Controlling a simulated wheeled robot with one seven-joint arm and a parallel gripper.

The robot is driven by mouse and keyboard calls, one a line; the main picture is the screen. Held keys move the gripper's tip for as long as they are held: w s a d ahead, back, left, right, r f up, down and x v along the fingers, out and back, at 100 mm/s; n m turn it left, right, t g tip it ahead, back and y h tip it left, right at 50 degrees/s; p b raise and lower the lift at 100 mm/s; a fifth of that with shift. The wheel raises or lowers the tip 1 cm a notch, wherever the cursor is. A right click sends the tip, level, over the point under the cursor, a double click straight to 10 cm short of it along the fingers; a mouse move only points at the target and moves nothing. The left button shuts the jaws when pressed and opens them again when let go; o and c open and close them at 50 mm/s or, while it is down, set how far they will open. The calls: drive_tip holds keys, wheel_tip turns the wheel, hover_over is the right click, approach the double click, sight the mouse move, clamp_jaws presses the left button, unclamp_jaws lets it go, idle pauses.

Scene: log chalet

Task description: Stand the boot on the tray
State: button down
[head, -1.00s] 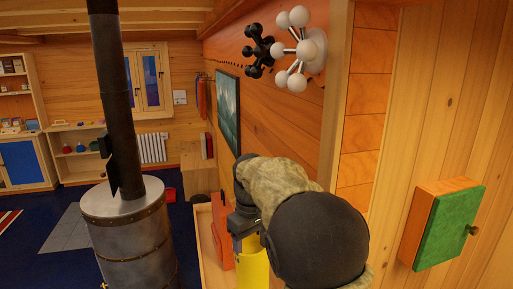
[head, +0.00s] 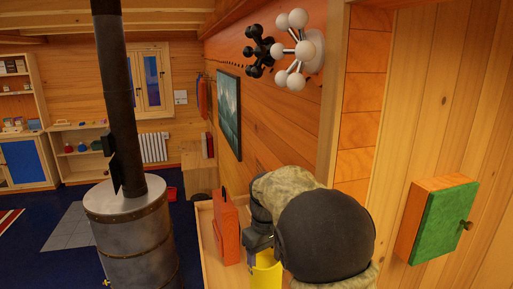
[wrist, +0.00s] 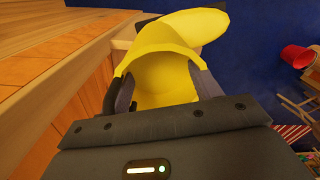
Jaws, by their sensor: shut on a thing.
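The yellow boot (head: 266,272) shows in the head view at the bottom, below my gripper (head: 262,247) and partly hidden by my arm. In the wrist view the boot (wrist: 165,45) is between the fingers of my gripper (wrist: 160,92), with its open top facing the camera. My gripper is shut on the boot near its upper rim. A broad yellow rounded shape extends beyond the boot's top; I cannot tell whether it is all the boot's foot. I cannot make out the tray in either view, nor whether the boot touches anything below.
An orange case (head: 227,232) stands on a pale wooden piece (head: 208,262) just left of my gripper. A metal stove (head: 130,235) stands further left. The wooden wall (head: 285,125) is close on the right, with a green-doored box (head: 445,222). A red bucket (wrist: 296,57) is on the blue floor.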

drive_tip(key=d+f+m, duration=0.3)
drive_tip(key=d+f, duration=0.7)
drive_tip(key=f, duration=0.4)
drive_tip(key=d+f+m, duration=0.3)
drive_tip(key=d+f, duration=0.7)
drive_tip(key=f, duration=0.3)
drive_tip(key=shift+w+f+m, duration=0.35)
drive_tip(key=shift+w+m, duration=0.05)
wheel_tip(320, 180, down, 10)
drive_tip(key=b, duration=1)
drive_tip(key=shift+f, duration=0.1)
drive_tip(key=s+a+f, duration=0.4)
drive_tip(key=a+f, duration=0.1)
drive_tip(key=a, duration=0.2)
drive_tip(key=shift+s+f, duration=0.2)
drive_tip(key=shift+s, duration=0.05)
